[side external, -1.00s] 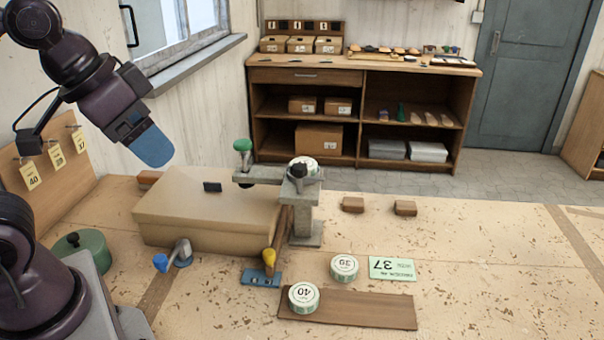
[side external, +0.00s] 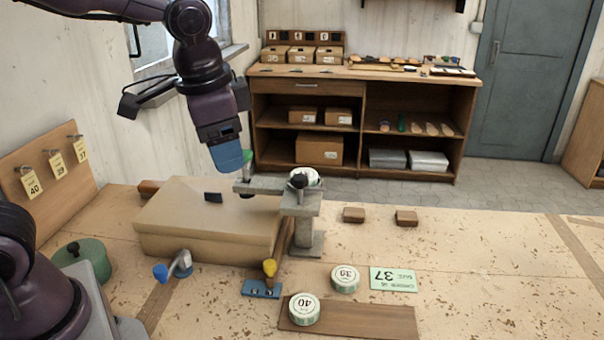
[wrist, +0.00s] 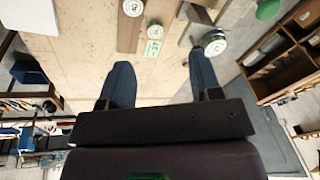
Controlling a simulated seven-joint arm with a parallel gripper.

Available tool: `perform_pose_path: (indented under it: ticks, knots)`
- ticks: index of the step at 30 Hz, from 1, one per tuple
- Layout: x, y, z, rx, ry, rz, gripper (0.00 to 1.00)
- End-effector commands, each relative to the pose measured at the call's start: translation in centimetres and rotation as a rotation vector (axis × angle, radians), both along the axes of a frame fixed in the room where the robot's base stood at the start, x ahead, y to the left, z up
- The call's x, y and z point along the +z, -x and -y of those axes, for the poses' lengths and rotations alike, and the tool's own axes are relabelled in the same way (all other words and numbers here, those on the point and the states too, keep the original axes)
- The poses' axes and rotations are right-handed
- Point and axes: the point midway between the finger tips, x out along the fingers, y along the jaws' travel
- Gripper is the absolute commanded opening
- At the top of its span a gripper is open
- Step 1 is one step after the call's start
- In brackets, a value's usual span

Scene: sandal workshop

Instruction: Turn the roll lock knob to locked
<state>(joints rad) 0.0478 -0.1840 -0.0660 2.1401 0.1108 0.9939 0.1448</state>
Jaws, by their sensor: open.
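A grey stand (side external: 304,225) on the bench carries a horizontal arm, a white-and-green roll (side external: 312,176) and a small black knob (side external: 299,181) against the roll. Which knob is the roll lock, and whether it is locked, I cannot tell. A green knob (side external: 247,157) rises from the stand's arm. A yellow-topped lever (side external: 270,267) stands on a blue marked plate (side external: 260,289). My gripper (side external: 229,168) is above the beige block, left of the green knob, blue fingers pointing down. In the wrist view my gripper (wrist: 159,60) is open and empty; the roll (wrist: 214,43) lies near its right fingertip.
A large beige block (side external: 205,218) lies left of the stand. A blue-ended clamp (side external: 178,266) is in front of it. Rolls marked 39 (side external: 345,278) and 40 (side external: 304,309), a green 37 card (side external: 393,279) and two wooden blocks (side external: 353,215) lie right. The bench's far right is mostly clear.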

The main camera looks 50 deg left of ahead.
Motion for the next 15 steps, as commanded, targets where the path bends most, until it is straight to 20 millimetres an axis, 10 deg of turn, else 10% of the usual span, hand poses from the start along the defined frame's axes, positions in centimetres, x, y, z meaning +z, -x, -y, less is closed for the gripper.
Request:
perform_pose_path:
  ticks: [15]
  knots:
    - [-2.4,-16.1,2.2,-0.958,-0.339,-0.392,0.58]
